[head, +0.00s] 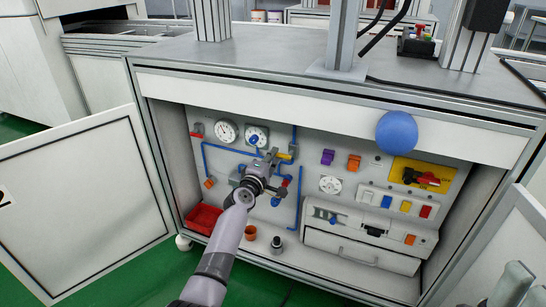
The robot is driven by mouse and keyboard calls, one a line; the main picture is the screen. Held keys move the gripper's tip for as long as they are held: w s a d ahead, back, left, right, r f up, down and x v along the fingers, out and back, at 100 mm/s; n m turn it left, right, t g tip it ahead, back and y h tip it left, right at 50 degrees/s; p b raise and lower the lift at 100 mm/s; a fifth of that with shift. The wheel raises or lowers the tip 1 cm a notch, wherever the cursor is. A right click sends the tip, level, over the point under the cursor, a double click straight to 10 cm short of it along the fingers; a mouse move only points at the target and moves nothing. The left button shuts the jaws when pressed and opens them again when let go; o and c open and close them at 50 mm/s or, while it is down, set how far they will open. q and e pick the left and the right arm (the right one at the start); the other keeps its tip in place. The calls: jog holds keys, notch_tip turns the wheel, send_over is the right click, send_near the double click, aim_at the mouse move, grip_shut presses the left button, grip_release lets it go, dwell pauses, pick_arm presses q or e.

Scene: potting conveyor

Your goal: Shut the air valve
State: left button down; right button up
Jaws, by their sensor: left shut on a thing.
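My left gripper (271,160) is inside the open cabinet, at the blue air piping on the back panel. It is shut on what looks like the air valve's handle, with a yellow part (285,156) showing just right of the fingertips. The fingers and wrist hide most of the valve, so I cannot tell the handle's angle. Two round gauges, one on the left (227,132) and one on the right (257,137), sit above the gripper. A grey-green shape (514,286) at the lower right may be part of my right gripper; its fingers cannot be made out.
Cabinet doors stand open at left (82,198) and right (515,245). A red bin (203,218) and small cups lie on the cabinet floor. A red rotary switch on a yellow plate (421,174) is at right. A blue ball (397,132) shows at the cabinet's top edge.

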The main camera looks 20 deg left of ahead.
pick_arm(q)
jog(key=c, duration=1.6)
grip_release()
jog(key=s, duration=1.2)
jog(key=shift+a, duration=0.25)
